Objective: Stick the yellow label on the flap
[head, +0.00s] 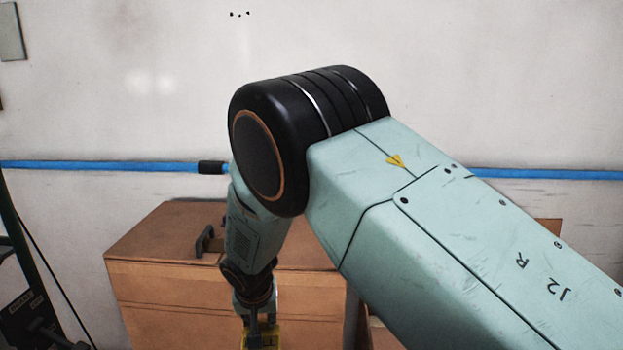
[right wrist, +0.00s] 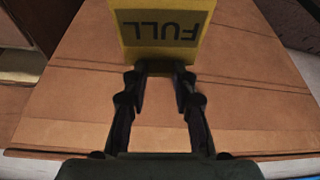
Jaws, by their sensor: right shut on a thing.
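The yellow label (right wrist: 160,30) shows in the right wrist view with the dark word FULL upside down. My right gripper (right wrist: 161,76) is shut on its near edge. In the head view the label (head: 262,342) shows at the bottom edge, partly cut off, below my right wrist. A brown cardboard box (head: 150,240) stands behind my arm. In the right wrist view, cardboard (right wrist: 75,92) with dark lines lies behind the label. I cannot tell which panel is the flap, or whether the label touches the cardboard. My left gripper is not in view.
A black handle-like part (head: 207,242) is on the box top. A blue pipe (head: 110,166) runs along the pale wall. A dark frame (head: 25,290) stands at the lower left. My right arm hides much of the box's right side.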

